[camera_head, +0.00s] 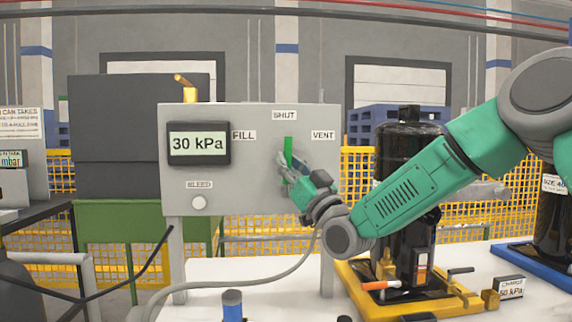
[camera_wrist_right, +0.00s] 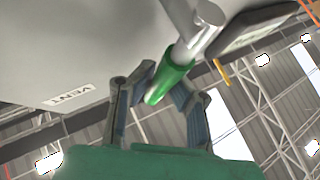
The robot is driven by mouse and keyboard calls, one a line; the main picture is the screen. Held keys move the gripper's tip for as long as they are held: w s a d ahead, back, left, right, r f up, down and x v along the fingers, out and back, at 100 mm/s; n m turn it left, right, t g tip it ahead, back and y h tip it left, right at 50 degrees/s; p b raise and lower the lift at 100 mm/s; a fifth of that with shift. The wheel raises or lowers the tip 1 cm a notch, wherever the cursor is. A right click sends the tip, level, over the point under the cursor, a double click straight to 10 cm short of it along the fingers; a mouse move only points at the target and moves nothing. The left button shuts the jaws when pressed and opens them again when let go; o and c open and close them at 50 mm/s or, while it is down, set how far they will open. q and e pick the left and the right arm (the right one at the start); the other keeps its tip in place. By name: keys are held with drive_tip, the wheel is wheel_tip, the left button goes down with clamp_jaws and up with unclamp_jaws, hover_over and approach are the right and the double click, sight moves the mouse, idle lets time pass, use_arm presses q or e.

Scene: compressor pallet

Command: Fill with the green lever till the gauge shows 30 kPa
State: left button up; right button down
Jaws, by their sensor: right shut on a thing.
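The grey panel (camera_head: 250,120) carries a gauge (camera_head: 198,144) that reads 30 kPa. The green lever (camera_head: 288,148) stands about upright under the SHUT label (camera_head: 284,115), between the FILL label (camera_head: 244,135) on its left and the VENT label (camera_head: 323,135) on its right. My right gripper (camera_head: 287,168) is at the lever, shut on it from below. In the right wrist view the green lever (camera_wrist_right: 170,82) lies between the two fingers of the gripper (camera_wrist_right: 160,95). My left gripper is not in view.
A white bleed button (camera_head: 199,203) is low on the panel. A black compressor (camera_head: 400,150) on a yellow base stands right of the panel, behind my right arm. A grey hose (camera_head: 270,275) runs over the white table. A charge sign (camera_head: 510,287) reads 50 kPa.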

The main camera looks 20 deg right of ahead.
drive_tip(key=shift+a+f+g, duration=0.15)
drive_tip(key=shift+f+g, duration=0.15)
drive_tip(key=shift+f, duration=0.25)
drive_tip(key=c, duration=1.7)
unclamp_jaws()
drive_tip(key=shift+o, duration=1.1)
drive_tip(key=shift+r, duration=0.25)
drive_tip(key=shift+s, duration=0.1)
drive_tip(key=v, duration=1.2)
drive_tip(key=shift+f, duration=0.25)
